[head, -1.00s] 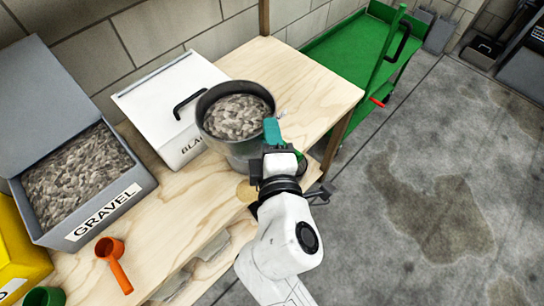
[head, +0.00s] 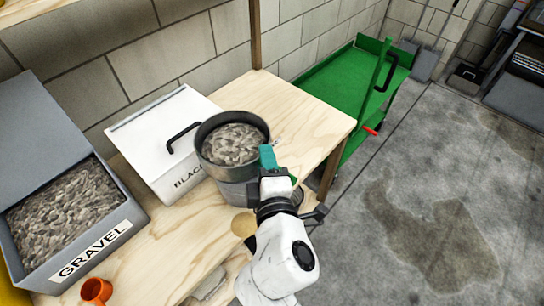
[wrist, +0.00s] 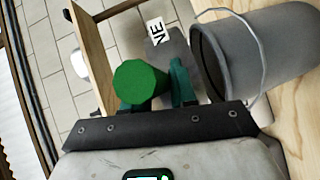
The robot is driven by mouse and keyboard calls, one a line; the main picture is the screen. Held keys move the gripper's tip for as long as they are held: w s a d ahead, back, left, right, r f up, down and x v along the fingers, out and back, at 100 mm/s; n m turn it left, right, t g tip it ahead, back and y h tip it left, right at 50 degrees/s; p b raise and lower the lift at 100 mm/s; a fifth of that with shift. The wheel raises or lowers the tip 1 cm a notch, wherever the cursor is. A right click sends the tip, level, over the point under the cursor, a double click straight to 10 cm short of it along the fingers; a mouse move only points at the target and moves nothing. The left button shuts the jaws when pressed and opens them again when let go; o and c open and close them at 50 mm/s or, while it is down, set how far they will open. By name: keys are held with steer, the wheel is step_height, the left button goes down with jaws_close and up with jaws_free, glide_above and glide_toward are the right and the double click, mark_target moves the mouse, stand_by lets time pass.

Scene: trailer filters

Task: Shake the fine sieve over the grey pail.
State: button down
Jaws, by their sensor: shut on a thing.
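The fine sieve (head: 206,147) is a round, dark-rimmed drum heaped with grey-brown stones. In the wrist view its grey side (wrist: 170,48) carries a white label, of which "NE" shows. The grey pail (wrist: 270,62) with a wire bail is right behind it there; in the head view the pail (head: 238,192) is mostly hidden below the sieve. The sieve is above the pail; I cannot tell whether they touch. My gripper (wrist: 158,92), with teal fingers, is shut on the sieve's green handle (wrist: 140,82); it also shows in the head view (head: 268,158).
A grey gravel box (head: 130,215) and a white lidded box (head: 168,140) labelled "BLAC" stand left on the wooden bench (head: 300,110). An orange scoop (head: 96,290) lies in front. A green cart (head: 340,80) stands beyond. The bench right of the sieve is clear.

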steer(key=shift+s+a+b, duration=0.4)
steer(key=shift+s+a, duration=0.4)
steer(key=shift+s, duration=0.25)
steer(key=w+d+p, duration=0.2)
steer(key=w+d, duration=0.2)
steer(key=w, duration=0.1)
steer(key=s+a+b, duration=0.1)
steer(key=s+a, duration=0.1)
steer(key=s+a+b, duration=0.1)
steer(key=s, duration=0.1)
steer(key=shift+s+a, duration=0.35)
steer(key=shift+a, duration=0.05)
steer(key=shift+r, duration=0.2)
steer(key=shift+w+d+f+p, duration=0.1)
steer(key=shift+w+d+p, duration=0.6)
steer(key=shift+w, duration=0.3)
step_height(320, 180, up, 5)
steer(key=p, duration=0.4)
steer(key=shift+p, duration=0.35)
